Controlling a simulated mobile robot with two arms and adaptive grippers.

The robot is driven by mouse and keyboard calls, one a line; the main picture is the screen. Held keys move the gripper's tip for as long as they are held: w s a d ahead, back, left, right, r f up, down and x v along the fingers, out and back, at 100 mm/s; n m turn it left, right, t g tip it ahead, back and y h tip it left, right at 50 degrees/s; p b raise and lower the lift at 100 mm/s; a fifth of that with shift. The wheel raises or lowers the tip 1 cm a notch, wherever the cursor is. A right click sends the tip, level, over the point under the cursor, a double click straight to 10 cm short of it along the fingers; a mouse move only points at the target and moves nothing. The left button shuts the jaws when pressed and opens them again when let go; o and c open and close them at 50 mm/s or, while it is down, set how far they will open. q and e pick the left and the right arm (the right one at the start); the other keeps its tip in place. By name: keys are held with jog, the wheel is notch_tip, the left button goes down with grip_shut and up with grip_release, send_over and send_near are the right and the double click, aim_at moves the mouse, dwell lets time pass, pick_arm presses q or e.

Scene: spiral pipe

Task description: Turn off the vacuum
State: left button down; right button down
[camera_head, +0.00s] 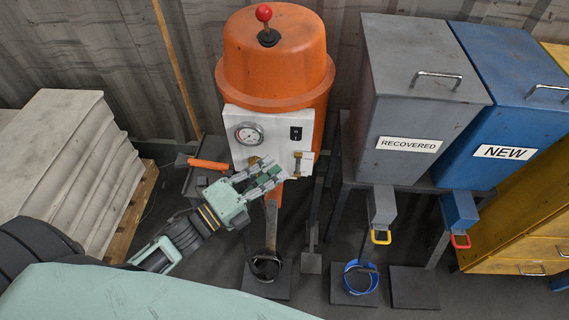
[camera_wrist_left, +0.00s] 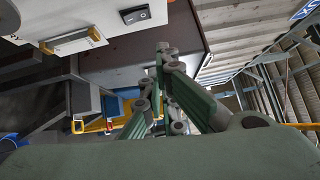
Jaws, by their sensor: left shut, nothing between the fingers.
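The vacuum is an orange drum (camera_head: 275,65) with a red-knobbed lever (camera_head: 264,13) on top. Its white front panel (camera_head: 240,155) carries a round gauge (camera_head: 249,133), a small black switch (camera_head: 296,133) and a latch (camera_head: 298,163). My left gripper (camera_head: 272,170) is shut and empty, in front of the panel's lower edge, below the switch. In the left wrist view the black switch (camera_wrist_left: 136,15) shows on the panel at the top, apart from the fingertips of the left gripper (camera_wrist_left: 164,52). The right gripper is not in view.
A grey RECOVERED bin (camera_head: 415,100) and a blue NEW bin (camera_head: 525,90) stand to the right. A black bucket (camera_head: 266,267) and a blue bucket (camera_head: 360,277) stand low in front. White stacked slabs (camera_head: 65,150) on a pallet are at left.

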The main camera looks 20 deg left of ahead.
pick_arm(q)
jog(key=shift+v, duration=1.15)
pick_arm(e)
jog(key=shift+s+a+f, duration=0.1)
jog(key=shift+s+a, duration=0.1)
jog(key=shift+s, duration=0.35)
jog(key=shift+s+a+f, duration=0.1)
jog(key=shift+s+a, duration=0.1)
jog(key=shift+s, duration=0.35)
pick_arm(q)
jog(key=shift+a+r, duration=0.1)
jog(key=shift+r, duration=0.1)
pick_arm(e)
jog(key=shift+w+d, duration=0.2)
